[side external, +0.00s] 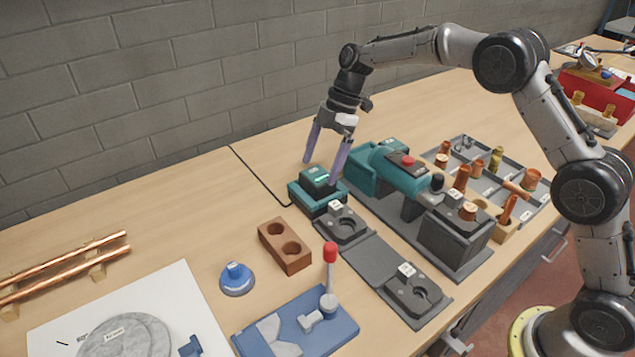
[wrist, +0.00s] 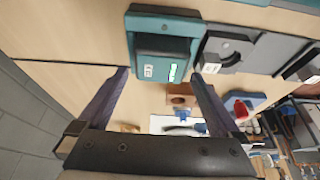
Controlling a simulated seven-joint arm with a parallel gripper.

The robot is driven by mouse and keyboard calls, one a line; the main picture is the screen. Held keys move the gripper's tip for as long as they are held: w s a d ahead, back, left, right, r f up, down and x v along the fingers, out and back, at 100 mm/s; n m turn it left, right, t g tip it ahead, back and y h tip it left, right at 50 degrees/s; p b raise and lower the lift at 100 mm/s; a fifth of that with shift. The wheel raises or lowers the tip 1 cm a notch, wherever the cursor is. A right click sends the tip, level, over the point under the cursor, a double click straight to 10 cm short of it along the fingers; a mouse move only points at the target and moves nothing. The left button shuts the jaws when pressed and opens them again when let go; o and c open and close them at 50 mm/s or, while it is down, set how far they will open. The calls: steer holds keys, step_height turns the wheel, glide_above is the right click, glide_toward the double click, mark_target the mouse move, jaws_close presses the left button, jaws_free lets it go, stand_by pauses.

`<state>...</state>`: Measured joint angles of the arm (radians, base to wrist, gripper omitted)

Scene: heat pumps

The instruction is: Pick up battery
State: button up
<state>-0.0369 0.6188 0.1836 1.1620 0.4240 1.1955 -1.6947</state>
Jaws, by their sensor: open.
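The battery (side external: 317,182) is a dark block with a teal top and a small lit green indicator. It sits in the teal and black charger (side external: 311,205) on the bench. In the wrist view the battery (wrist: 163,62) lies between the finger lines, with the charger (wrist: 165,22) behind it. My gripper (side external: 322,168) is open, pointing down, its two purple-grey fingers spread above and around the battery's position. In the wrist view my gripper (wrist: 160,76) holds nothing. I cannot tell whether either finger touches the battery.
A teal power tool (side external: 395,170) stands close to the right of the charger. Grey fixtures (side external: 342,222), a brown two-hole block (side external: 286,245) and a red-knobbed blue press (side external: 310,325) lie in front. A cable runs behind the charger.

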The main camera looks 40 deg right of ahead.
mark_target(317, 174)
steer(key=shift+x, duration=1.65)
steer(key=shift+d+f, duration=0.1)
steer(key=shift+d, duration=0.05)
steer(key=c, duration=1.5)
steer(key=shift+r, duration=0.2)
